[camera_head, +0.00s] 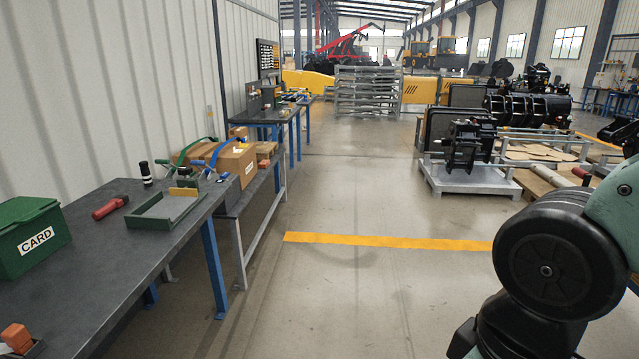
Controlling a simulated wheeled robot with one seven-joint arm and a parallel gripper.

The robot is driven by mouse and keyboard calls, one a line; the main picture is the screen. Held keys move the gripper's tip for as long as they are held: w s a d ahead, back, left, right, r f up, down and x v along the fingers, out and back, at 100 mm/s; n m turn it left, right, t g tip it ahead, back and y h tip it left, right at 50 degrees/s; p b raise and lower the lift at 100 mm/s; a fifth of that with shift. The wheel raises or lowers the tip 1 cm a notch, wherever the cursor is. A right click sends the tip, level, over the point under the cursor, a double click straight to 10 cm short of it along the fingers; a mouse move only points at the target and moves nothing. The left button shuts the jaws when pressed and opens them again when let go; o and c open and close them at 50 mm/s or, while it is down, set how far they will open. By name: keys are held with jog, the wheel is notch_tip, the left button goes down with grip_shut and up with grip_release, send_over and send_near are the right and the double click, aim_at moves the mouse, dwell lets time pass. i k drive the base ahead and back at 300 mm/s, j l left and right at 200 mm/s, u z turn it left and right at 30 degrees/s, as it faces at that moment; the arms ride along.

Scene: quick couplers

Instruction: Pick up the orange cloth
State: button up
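A small orange item (16,338), which may be the orange cloth, shows at the bottom left corner. It is on the near end of the dark workbench (95,285), against a dark object that the frame's edge cuts off. It looks blocky, and I cannot tell for sure that it is cloth. My arm shows at the right edge, over the floor and well apart from the bench. My gripper is not in view.
Cardboard boxes (235,163) stand beyond. The aisle floor (340,290) is clear. Machinery on a pallet (470,180) stands right.

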aim_at(265, 164)
jog(key=i, duration=3.95)
jog(key=i+l+u, duration=0.25)
jog(key=i+u, duration=0.2)
jog(key=i, duration=0.2)
jog(key=i+l+u, duration=0.95)
jog(key=i+l, duration=0.15)
jog(key=i+l+u, duration=0.3)
jog(key=l+u, duration=0.2)
jog(key=l, duration=0.4)
